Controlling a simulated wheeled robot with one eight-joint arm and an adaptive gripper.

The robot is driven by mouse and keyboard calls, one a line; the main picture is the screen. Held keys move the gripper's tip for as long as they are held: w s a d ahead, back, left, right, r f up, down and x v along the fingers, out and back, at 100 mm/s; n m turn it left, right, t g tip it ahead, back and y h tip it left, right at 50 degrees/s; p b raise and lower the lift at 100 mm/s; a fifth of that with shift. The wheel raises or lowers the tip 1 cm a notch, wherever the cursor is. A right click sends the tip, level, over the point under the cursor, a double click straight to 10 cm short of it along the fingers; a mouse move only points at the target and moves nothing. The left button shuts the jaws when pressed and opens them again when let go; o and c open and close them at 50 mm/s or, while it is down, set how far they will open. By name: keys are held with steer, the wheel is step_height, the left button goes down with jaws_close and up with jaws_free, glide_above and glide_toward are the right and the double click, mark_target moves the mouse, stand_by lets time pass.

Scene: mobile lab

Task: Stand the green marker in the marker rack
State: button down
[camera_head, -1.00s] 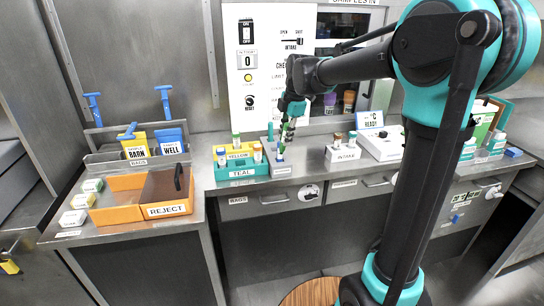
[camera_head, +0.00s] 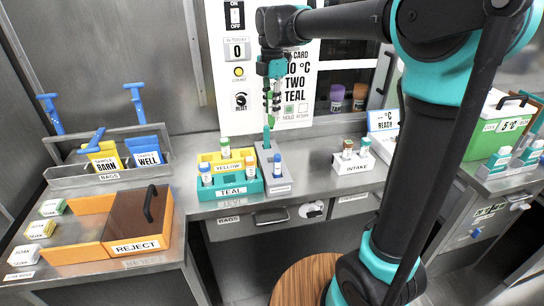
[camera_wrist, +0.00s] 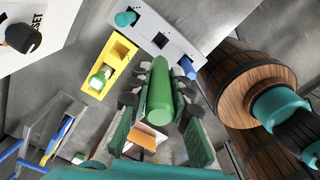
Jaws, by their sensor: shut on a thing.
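My gripper (camera_head: 271,92) is shut on the green marker (camera_wrist: 159,95), which stands between the finger pads in the wrist view. In the head view it hangs above the grey marker rack (camera_head: 267,172), beside the front panel. The rack holds a teal marker (camera_head: 266,136) at its far end and a blue marker (camera_head: 277,165) at its near end. In the wrist view the rack (camera_wrist: 176,26) shows an empty square slot between the teal marker (camera_wrist: 126,18) and the blue marker (camera_wrist: 188,68). The green marker's lower end appears apart from the rack.
Yellow (camera_head: 212,157) and teal (camera_head: 224,191) tube racks with capped vials stand just left of the marker rack. The white intake rack (camera_head: 352,163) stands to the right. An orange reject bin (camera_head: 164,225) and bag holder (camera_head: 70,174) are at left. The counter between marker rack and intake rack is clear.

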mark_target(272, 126)
step_height(272, 126, down, 18)
steer(key=shift+r, duration=0.2)
steer(key=shift+f, duration=0.1)
stand_by(0.3)
steer(key=c, duration=1.4)
jaws_free()
step_height(272, 126, up, 12)
steer(key=shift+r, duration=0.15)
steer(key=s+d+f+m+t, duration=0.2)
steer(key=s+d+f+m, duration=0.7)
steer(key=d+m, duration=0.2)
steer(key=s+d+f+m+t, duration=0.2)
steer(key=s+d+f+m, duration=0.7)
steer(key=d+m, duration=0.3)
steer(key=s+m, duration=0.1)
steer(key=m, duration=0.2)
steer(key=shift+s+d+f+m, duration=0.2)
steer(key=shift+d+m, duration=0.1)
